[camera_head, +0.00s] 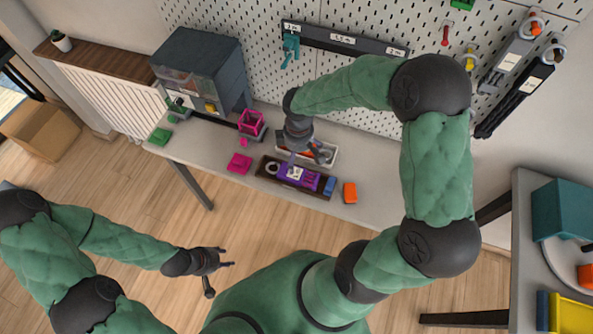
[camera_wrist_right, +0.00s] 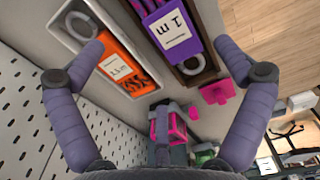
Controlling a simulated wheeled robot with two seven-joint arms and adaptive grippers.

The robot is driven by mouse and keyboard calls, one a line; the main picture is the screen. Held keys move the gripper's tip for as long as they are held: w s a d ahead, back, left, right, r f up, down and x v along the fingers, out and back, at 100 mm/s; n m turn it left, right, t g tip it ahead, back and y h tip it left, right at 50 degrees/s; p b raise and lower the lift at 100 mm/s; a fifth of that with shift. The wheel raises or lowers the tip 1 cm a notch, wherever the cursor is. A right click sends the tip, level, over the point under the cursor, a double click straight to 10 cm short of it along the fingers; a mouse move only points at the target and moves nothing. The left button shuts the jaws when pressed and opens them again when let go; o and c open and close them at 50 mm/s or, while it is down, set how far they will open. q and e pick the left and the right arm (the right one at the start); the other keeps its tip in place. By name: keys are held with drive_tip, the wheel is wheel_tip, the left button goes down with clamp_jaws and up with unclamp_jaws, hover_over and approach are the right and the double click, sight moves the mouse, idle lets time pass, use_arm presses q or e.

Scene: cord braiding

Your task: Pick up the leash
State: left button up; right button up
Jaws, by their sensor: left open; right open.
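A purple leash (camera_head: 310,180) with a white label lies in a dark tray (camera_head: 263,163) on the table. In the right wrist view the purple leash (camera_wrist_right: 180,42) has a "1 m" label and a pale ring. An orange leash (camera_wrist_right: 120,68), with a label and ring, lies in a white tray (camera_wrist_right: 58,12) alongside. My left gripper (camera_head: 222,272) is open and empty, off the table's front.
A teal leash (camera_head: 290,48) hangs from the labelled rail (camera_head: 345,40) on the pegboard. A grey cabinet (camera_head: 200,65), a magenta box (camera_head: 251,122), a magenta block (camera_head: 239,163) and an orange block (camera_head: 350,192) stand on the table.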

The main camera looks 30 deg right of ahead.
drive_tip(key=b, duration=0.1)
hover_over(299, 170)
wheel_tip(299, 170, down, 5)
drive_tip(key=shift+w+a+r, duration=0.1)
drive_tip(key=shift+r, duration=0.1)
wheel_tip(299, 170, down, 5)
drive_tip(key=b, duration=0.2)
drive_tip(key=shift+f+b, duration=0.1)
drive_tip(key=shift+b, duration=0.2)
drive_tip(key=c, duration=1.2)
